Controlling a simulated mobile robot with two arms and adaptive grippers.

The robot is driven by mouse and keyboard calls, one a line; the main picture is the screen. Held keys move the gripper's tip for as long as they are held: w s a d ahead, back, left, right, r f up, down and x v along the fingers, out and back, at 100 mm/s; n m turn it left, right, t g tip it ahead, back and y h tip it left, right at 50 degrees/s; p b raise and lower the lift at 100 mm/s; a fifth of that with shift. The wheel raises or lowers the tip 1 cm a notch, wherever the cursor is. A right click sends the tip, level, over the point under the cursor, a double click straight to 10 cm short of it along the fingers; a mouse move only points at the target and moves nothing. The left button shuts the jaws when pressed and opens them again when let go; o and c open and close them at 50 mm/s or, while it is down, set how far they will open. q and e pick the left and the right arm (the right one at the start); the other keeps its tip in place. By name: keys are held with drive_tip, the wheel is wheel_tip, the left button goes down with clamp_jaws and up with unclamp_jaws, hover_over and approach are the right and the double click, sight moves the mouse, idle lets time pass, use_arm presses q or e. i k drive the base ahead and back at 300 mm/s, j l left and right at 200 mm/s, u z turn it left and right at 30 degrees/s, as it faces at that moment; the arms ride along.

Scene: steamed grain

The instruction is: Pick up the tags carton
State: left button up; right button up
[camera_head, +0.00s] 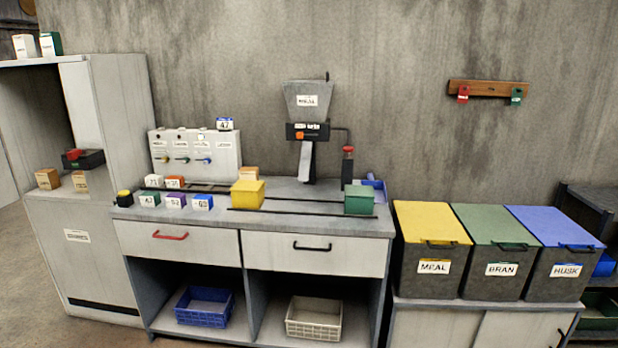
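I cannot tell which box is the tags carton, as the small labels are unreadable. Another tan carton (249,173) stands on the bench behind a yellow block (247,194). A white-and-tan carton (24,46) and a white-and-green carton (50,44) stand on top of the cabinet. Neither of my grippers is in view.
The workbench (290,226) carries numbered blocks, a white panel (196,155), a grinder (307,110) and a green block (358,199). Blue (204,307) and cream (313,318) baskets sit below. MEAL (433,240), BRAN (500,240) and HUSK (560,240) bins stand right.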

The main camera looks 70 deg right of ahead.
sight(245, 173)
drive_tip(key=z, duration=1.9)
drive_tip(key=i, duration=0.15)
